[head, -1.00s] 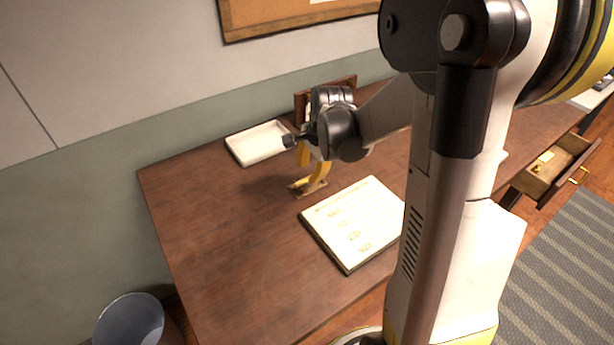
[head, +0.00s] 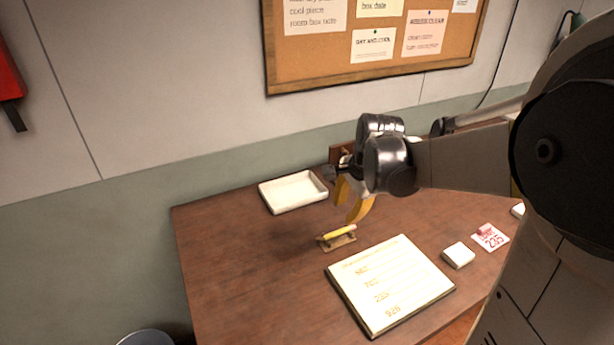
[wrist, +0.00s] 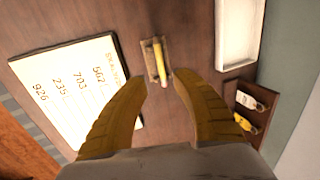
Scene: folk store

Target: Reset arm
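My gripper (head: 352,200) is above the brown desk (head: 240,270), and its yellow fingers are spread apart. In the wrist view the two fingers of my gripper (wrist: 159,82) stand apart with nothing between their tips. A yellow pencil-like stick (wrist: 159,60) lies on a small wooden holder (wrist: 151,72) just beyond the fingertips. The same holder (head: 328,243) shows on the desk in the head view, below and left of the fingers, apart from them.
A board listing numbers (head: 390,285) lies in front of the holder. A white tray (head: 293,192) is at the back left. A white block (head: 458,255) and a tag marked 235 (head: 491,238) lie to the right. A corkboard (head: 330,70) hangs above. The desk's left part is clear.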

